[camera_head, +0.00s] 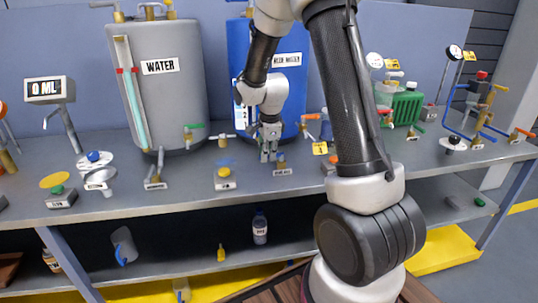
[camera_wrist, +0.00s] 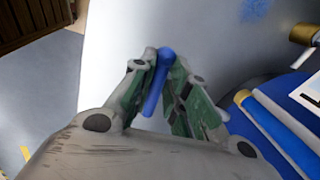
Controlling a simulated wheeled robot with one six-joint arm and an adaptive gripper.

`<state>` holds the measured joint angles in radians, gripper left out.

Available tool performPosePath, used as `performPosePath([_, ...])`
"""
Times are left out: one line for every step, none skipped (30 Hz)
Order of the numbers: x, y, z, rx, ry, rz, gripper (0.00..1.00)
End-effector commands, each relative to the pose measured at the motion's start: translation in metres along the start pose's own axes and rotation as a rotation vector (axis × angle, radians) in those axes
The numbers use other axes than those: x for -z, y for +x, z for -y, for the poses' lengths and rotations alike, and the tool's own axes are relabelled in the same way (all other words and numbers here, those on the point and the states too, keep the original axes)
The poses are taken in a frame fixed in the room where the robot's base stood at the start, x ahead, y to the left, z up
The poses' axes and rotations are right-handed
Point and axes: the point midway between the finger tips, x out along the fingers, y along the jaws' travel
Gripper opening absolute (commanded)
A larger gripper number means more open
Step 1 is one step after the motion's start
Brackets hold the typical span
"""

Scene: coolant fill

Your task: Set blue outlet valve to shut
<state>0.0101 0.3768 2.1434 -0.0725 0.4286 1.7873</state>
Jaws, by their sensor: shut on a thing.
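The blue tank (camera_head: 240,45) stands at the back of the bench, with a partly hidden label ending in WATER. My gripper (camera_head: 268,152) is low in front of it, pointing down near the tank's base. In the wrist view, my gripper (camera_wrist: 160,62) is closed on a slim blue handle (camera_wrist: 152,92), which lies between its two green-padded fingers. The valve body under the handle is hidden by my gripper and arm in the head view, so I cannot tell the valve's position.
The grey WATER tank (camera_head: 185,95) with a green-handled valve (camera_head: 194,126) stands to the left. A display reading 0 ML (camera_head: 45,90) is at far left. A green ribbed unit (camera_head: 402,106) and piping are at right. Small fixtures line the bench front (camera_head: 320,185).

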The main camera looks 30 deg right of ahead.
Motion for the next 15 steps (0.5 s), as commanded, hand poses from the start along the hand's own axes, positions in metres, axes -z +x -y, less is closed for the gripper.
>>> performPosePath([-0.0004,-0.0001,0.0024,0.003,0.022,-0.004,0.00])
performPosePath([-0.0003,0.0000,0.0033,0.003,0.036,-0.007,0.00])
performPosePath([-0.0003,0.0001,0.0042,0.003,0.053,-0.010,0.00])
performPosePath([-0.0003,0.0002,0.0048,0.003,0.064,-0.012,0.00])
performPosePath([-0.0003,0.0003,0.0054,0.003,0.075,-0.014,0.00])
performPosePath([-0.0003,0.0004,0.0060,0.003,0.087,-0.017,0.00])
performPosePath([-0.0002,0.0004,0.0065,0.003,0.095,-0.018,0.00])
performPosePath([-0.0002,0.0005,0.0068,0.003,0.101,-0.020,0.00])
performPosePath([-0.0001,0.0005,0.0072,0.003,0.110,-0.021,0.00])
performPosePath([-0.0001,0.0006,0.0075,0.003,0.114,-0.022,0.00])
performPosePath([-0.0001,0.0006,0.0077,0.003,0.118,-0.023,0.00])
performPosePath([-0.0001,0.0006,0.0079,0.003,0.122,-0.024,0.00])
performPosePath([-0.0001,0.0006,0.0080,0.003,0.125,-0.024,0.00])
performPosePath([-0.0001,0.0006,0.0081,0.003,0.127,-0.024,0.00])
performPosePath([-0.0001,0.0007,0.0082,0.003,0.130,-0.025,0.00])
